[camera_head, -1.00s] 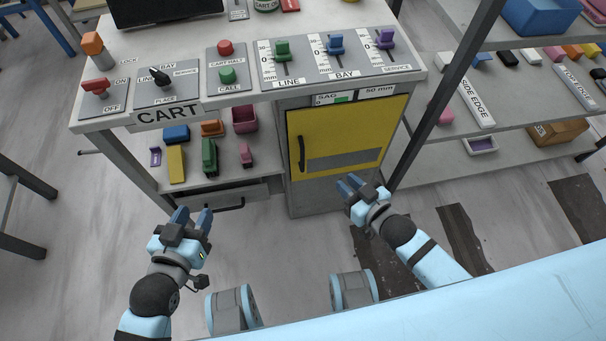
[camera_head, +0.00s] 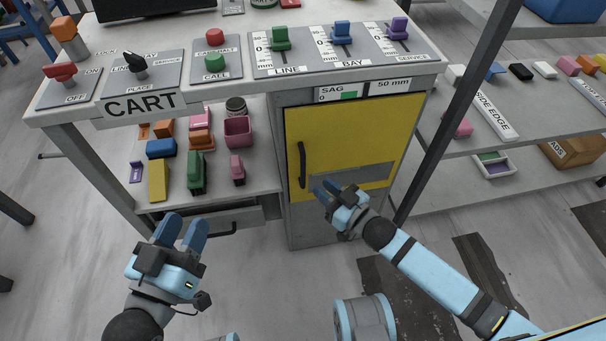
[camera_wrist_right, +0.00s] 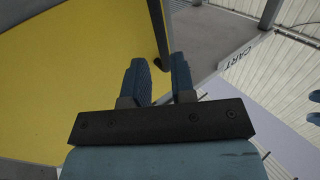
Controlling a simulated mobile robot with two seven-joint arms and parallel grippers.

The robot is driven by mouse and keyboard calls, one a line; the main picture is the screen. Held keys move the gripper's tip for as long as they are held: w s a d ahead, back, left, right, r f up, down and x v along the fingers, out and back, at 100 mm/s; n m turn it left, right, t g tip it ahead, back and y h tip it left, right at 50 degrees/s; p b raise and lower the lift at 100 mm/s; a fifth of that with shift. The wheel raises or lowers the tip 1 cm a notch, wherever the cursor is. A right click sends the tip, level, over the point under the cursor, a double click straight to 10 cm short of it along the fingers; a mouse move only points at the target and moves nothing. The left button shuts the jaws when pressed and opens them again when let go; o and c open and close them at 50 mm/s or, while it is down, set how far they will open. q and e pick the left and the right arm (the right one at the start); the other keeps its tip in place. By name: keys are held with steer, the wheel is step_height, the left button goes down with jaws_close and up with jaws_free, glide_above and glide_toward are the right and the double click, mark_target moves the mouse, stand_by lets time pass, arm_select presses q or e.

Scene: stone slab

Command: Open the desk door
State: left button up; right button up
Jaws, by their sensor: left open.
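The yellow desk door (camera_head: 350,135) is closed in the cabinet below the desk top, with a black vertical handle (camera_head: 301,165) on its left side. My right gripper (camera_head: 326,188) is just right of and below the handle in the head view. In the right wrist view its two fingers (camera_wrist_right: 160,80) are apart, with the handle's end (camera_wrist_right: 159,45) showing in line with the gap between them. I cannot tell whether they touch the handle. My left gripper (camera_head: 182,230) is open and empty, low in front of the shelf.
The desk top carries switches and sliders, with a CART label (camera_head: 140,103) on its edge. An open shelf left of the door holds several coloured blocks and a pink bin (camera_head: 237,131). A dark post (camera_head: 450,120) stands right of the door. A drawer is below the shelf.

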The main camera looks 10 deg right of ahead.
mark_target(303, 185)
arm_select(q)
steer(key=shift+s+d+r+t+h+b, duration=0.1)
steer(key=shift+d+r+t+h+b, duration=0.15)
steer(key=shift+r+h+b, duration=0.2)
steer(key=shift+s+d+r+t+h+b, duration=0.1)
steer(key=shift+d+r+t+h+b, duration=0.15)
steer(key=shift+r+h+b, duration=0.25)
arm_select(e)
steer(key=shift+x, duration=3.9)
arm_select(q)
steer(key=shift+r, duration=0.1)
arm_select(e)
steer(key=shift+c, duration=0.5)
jaws_close()
